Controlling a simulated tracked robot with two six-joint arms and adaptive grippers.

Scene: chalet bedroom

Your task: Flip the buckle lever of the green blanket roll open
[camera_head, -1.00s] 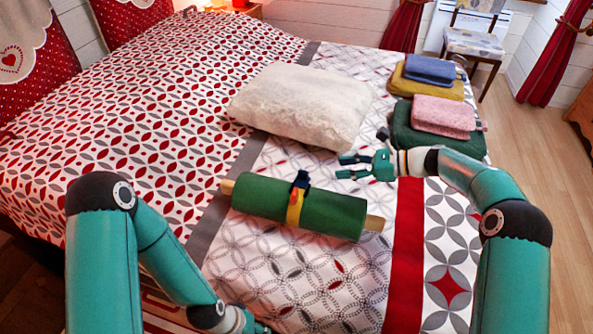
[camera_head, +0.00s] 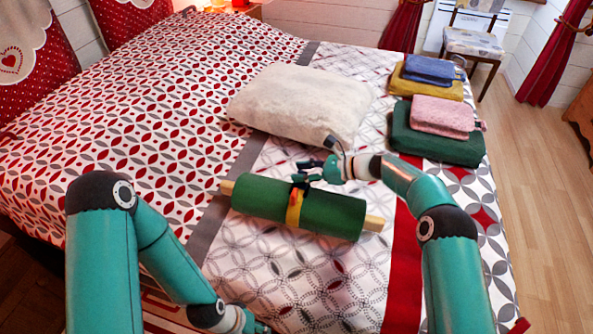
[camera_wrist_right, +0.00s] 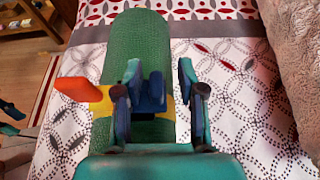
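The green blanket roll (camera_head: 335,215) lies on the bed around a wooden rod, with a yellow strap (camera_head: 294,208) around its middle. In the right wrist view the roll (camera_wrist_right: 140,45) has a dark blue buckle part (camera_wrist_right: 151,95) on the yellow strap (camera_wrist_right: 101,105). An orange tab (camera_wrist_right: 78,89) sticks out left of the strap. My right gripper (camera_head: 304,171) is just above the buckle. Its fingers (camera_wrist_right: 158,75) are apart, with the blue part between them, closer to the left finger. Contact is unclear. My left gripper (camera_head: 258,326) is low at the bottom edge, mostly hidden.
A cream pillow (camera_head: 300,103) lies behind the roll. Folded green (camera_head: 440,148), pink (camera_head: 442,116), mustard (camera_head: 426,87) and blue (camera_head: 430,68) textiles are stacked at the bed's right edge. The patterned bed in front of the roll is clear.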

